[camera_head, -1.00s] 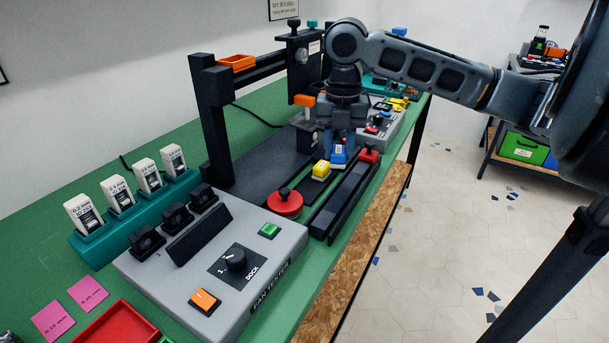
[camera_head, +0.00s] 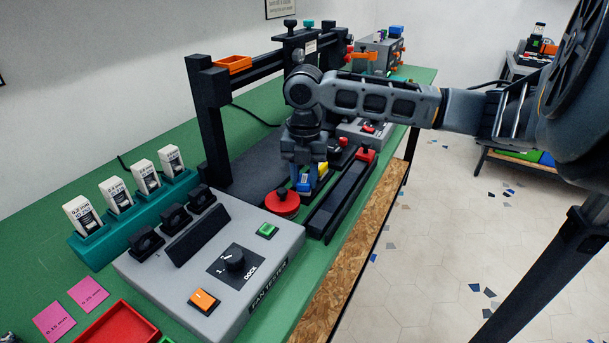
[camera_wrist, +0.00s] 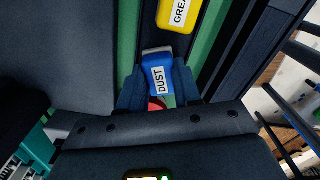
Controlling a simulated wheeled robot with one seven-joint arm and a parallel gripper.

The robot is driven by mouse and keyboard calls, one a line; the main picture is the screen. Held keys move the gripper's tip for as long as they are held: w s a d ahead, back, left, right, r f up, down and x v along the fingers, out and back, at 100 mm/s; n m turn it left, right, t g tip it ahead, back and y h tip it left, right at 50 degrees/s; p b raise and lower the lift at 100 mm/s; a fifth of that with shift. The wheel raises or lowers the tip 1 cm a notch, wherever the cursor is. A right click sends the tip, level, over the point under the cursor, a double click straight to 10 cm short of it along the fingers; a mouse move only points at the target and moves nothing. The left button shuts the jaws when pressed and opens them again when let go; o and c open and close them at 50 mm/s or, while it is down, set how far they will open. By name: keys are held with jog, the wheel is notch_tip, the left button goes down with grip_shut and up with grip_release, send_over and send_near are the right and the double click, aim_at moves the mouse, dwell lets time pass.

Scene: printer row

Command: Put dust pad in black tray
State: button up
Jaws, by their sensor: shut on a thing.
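My gripper (camera_head: 304,186) is shut on the blue dust pad (camera_head: 305,187), which is mostly hidden by the fingers in the head view. In the wrist view the dust pad (camera_wrist: 157,72) shows its white DUST label between the fingers. Its height above the surface is hard to tell. A long black tray-like channel (camera_head: 343,198) lies to the right of my gripper along the bench's front edge. It looks empty where it shows, but I cannot be sure it is the black tray.
A yellow pad labelled GREA... (camera_wrist: 179,13) lies just beyond the dust pad. A red round knob (camera_head: 282,203) is close below and left of my gripper. The grey fan tester (camera_head: 215,262) stands nearer, and a black gantry post (camera_head: 208,120) rises to the left.

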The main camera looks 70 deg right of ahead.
aim_at(305, 178)
jog(key=shift+f, duration=0.15)
jog(key=o, duration=1)
notch_tip(305, 178, up, 12)
jog(key=shift+r, duration=0.2)
